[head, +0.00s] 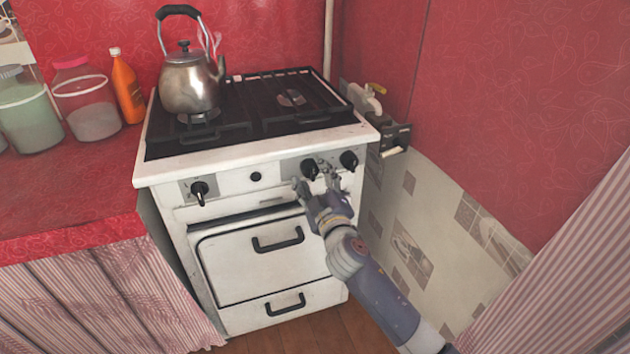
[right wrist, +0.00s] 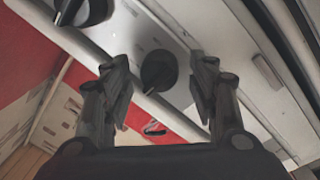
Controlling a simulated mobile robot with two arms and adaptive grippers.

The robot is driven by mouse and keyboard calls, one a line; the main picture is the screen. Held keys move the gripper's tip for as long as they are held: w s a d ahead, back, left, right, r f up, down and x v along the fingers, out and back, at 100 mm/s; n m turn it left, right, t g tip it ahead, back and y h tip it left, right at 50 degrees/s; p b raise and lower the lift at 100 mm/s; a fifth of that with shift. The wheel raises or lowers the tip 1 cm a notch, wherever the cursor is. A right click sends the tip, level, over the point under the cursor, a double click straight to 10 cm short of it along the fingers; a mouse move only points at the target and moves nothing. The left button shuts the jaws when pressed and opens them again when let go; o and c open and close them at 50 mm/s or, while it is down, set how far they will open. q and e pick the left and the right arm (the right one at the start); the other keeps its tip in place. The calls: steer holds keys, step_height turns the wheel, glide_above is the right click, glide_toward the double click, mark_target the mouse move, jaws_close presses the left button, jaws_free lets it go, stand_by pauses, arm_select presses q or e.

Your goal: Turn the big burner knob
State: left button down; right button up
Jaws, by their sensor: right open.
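The white stove (head: 235,160) has several black knobs on its front panel. One knob (head: 309,169) is right of the panel's middle, just above my right gripper (head: 316,181). Another knob (head: 349,160) is at the right end, and one with a pointer (head: 200,191) is at the left. In the right wrist view, my right gripper (right wrist: 162,68) is open, and a round black knob (right wrist: 159,72) shows between its fingers, with gaps on both sides. A second knob (right wrist: 88,10) is at the top left. Which knob is the big one is unclear. My left gripper is not in view.
A steel kettle (head: 188,85) stands on the left of the hob. The oven handle (head: 278,240) sticks out below the panel. A bottle (head: 127,90) and jars stand on the left counter.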

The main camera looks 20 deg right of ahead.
steer(key=s, duration=1.2)
steer(key=shift+a+f, duration=0.15)
steer(key=shift+f, duration=0.25)
stand_by(0.7)
